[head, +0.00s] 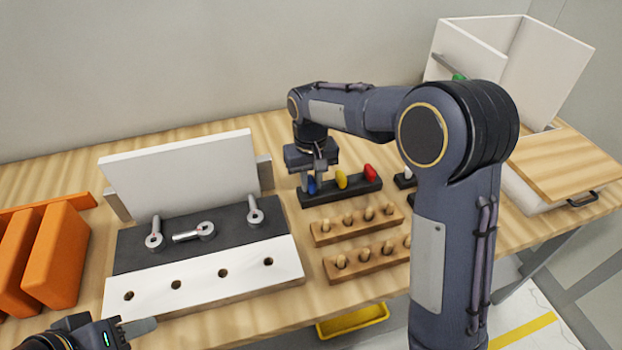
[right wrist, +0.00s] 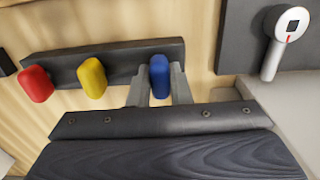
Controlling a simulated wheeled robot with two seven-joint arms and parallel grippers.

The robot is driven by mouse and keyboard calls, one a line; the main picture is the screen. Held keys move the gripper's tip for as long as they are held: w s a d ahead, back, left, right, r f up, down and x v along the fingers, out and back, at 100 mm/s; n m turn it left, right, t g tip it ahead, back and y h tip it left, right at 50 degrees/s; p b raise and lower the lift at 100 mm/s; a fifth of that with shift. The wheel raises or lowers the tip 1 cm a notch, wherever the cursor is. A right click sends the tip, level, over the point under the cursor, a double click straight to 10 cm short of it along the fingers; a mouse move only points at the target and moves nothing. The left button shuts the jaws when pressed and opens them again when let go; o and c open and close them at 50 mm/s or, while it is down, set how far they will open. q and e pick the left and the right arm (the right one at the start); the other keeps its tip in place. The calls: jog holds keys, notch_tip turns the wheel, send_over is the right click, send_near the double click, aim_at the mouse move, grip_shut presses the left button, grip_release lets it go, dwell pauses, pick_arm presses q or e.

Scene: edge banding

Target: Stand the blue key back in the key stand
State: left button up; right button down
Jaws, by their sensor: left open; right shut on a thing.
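The black key stand (head: 345,190) lies on the table right of the dark board. A yellow key (head: 341,179) and a red key (head: 370,172) stand upright in it. My right gripper (head: 312,180) is shut on the blue key (head: 311,187) at the stand's left end. In the right wrist view the blue key (right wrist: 159,75) shows between my two fingers, over the end of the stand (right wrist: 120,60), in line with the yellow and red keys. Its lower end is hidden, so I cannot tell how deep it sits. My left gripper (head: 135,328) is open, partly in view at the bottom left.
The board with several metal keyed fittings (head: 205,231) and a white holed strip (head: 200,283) fills the left centre. Wooden racks with pegs (head: 356,225) stand in front of the key stand. Orange blocks (head: 55,255) are at left, a white box (head: 510,60) at back right.

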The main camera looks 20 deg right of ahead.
jog(key=shift+f, duration=0.15)
dwell(0.3)
jog(key=c, duration=1.3)
grip_release()
jog(key=shift+o, duration=0.2)
jog(key=shift+r+p, duration=2.1)
jog(key=shift+r, duration=0.45)
